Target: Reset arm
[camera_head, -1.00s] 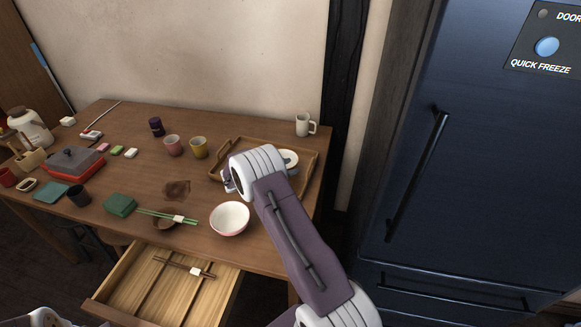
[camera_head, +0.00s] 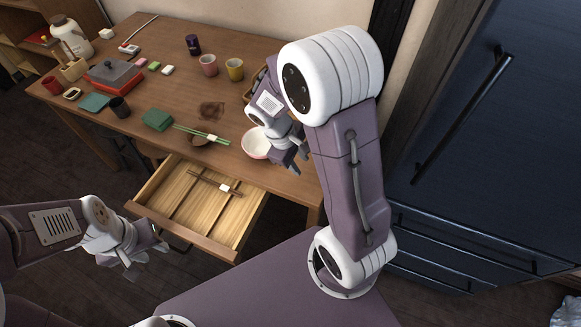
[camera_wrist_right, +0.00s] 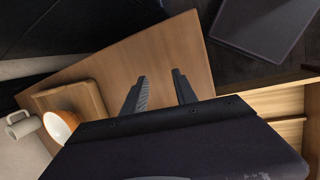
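My right arm rises in the middle of the head view and bends down over the table's front edge. My right gripper (camera_head: 293,166) hangs by the white bowl (camera_head: 256,144) and partly covers it. In the right wrist view its two fingers (camera_wrist_right: 159,92) stand apart with nothing between them. My left gripper (camera_head: 146,254) is at the lower left, in front of the open drawer and off the table. It is blurred, so its fingers are unclear; I see nothing held.
The drawer (camera_head: 206,236) is pulled out, with chopsticks (camera_head: 215,184) inside. The table (camera_head: 185,98) holds cups, a green box (camera_head: 157,119), green chopsticks (camera_head: 203,133) and a grill pot (camera_head: 114,74). A dark fridge (camera_head: 462,150) stands at the right. A mug (camera_wrist_right: 22,125) shows in the wrist view.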

